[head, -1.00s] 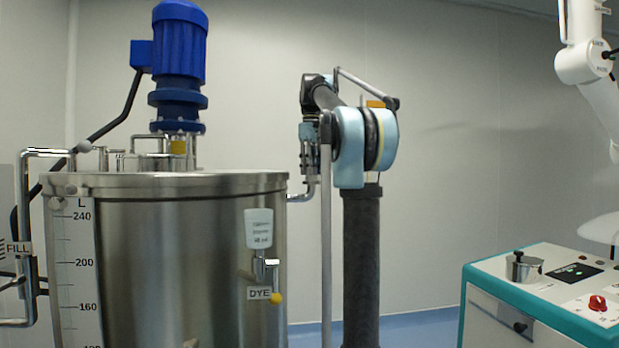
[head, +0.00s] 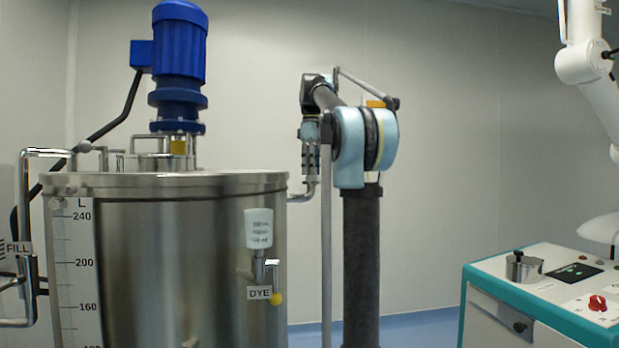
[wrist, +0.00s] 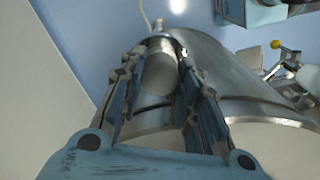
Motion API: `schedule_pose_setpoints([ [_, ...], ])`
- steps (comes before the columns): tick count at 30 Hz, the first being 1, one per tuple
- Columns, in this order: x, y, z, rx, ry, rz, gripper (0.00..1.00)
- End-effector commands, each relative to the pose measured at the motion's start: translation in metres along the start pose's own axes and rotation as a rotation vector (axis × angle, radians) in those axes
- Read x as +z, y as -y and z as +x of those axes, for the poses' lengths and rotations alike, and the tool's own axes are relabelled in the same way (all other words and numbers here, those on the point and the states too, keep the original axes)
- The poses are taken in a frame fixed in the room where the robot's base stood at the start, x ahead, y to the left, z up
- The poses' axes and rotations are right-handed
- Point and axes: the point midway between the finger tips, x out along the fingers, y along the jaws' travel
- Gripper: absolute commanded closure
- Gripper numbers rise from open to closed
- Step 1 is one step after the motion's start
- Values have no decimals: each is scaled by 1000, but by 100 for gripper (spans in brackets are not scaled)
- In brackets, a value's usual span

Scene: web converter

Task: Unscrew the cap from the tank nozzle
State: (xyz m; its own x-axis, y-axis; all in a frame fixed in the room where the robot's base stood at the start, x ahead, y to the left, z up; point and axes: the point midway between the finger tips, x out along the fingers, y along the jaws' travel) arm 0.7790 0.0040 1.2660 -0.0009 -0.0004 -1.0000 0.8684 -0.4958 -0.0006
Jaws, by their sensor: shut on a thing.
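My gripper (wrist: 165,50) is shut on a grey cylindrical cap (wrist: 160,74) in the wrist view, with one finger along each side of it. The cap is at the nozzle beside the steel tank, but the joint between them is hidden. In the head view my gripper (head: 310,166) points down over the upturned end of the bent steel nozzle (head: 303,194), on the tank's right side. The cap cannot be made out there. The steel tank (head: 170,260) also shows in the wrist view (wrist: 235,85).
A blue motor (head: 179,60) stands on the tank lid. A white dye cup (head: 259,228) and a yellow-knobbed valve (head: 276,298) are on the tank's front. A teal-and-white control cabinet (head: 545,310) stands at right, with a white robot arm (head: 583,62) behind it.

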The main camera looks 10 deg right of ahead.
Motion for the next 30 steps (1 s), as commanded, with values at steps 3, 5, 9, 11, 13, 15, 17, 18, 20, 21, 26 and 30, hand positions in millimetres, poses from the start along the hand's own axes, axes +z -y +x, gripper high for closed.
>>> schedule_pose_setpoints([
  [3,0,0,0,1,1,-25,100],
  [5,0,0,0,1,1,-70,100],
  [9,0,0,0,1,1,-212,100],
  [11,0,0,0,1,1,-266,100],
  [13,0,0,0,1,1,-312,100],
  [15,0,0,0,1,1,-339,100],
  [17,0,0,0,1,1,-350,100],
  [18,0,0,0,1,1,-351,100],
  [20,0,0,0,1,1,-350,100],
  [21,0,0,0,1,1,-350,100],
  [26,0,0,0,0,0,-349,53],
  [30,0,0,0,0,0,-349,53],
])
